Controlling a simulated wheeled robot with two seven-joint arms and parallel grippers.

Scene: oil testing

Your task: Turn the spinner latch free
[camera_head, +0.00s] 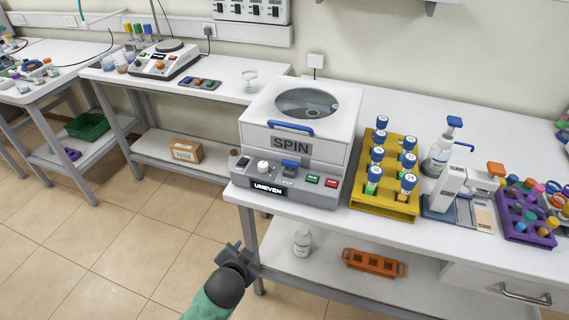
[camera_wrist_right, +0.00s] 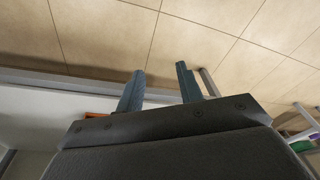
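The spinner (camera_head: 298,140), a white box marked SPIN, stands on the bench at centre. Its lid has a round window and a blue handle (camera_head: 290,128) at the front; the lid looks shut. Its grey front panel has a pale knob (camera_head: 263,167), a small blue part (camera_head: 290,163) that may be the latch, green and red buttons, and a display reading UNEVEN.
A yellow rack (camera_head: 385,205) of blue-capped tubes stands right of the spinner. Beyond it are a pump bottle (camera_head: 440,150), a white device and a purple rack (camera_head: 525,225). The lower shelf holds a bottle (camera_head: 302,242) and an orange rack (camera_head: 373,263).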

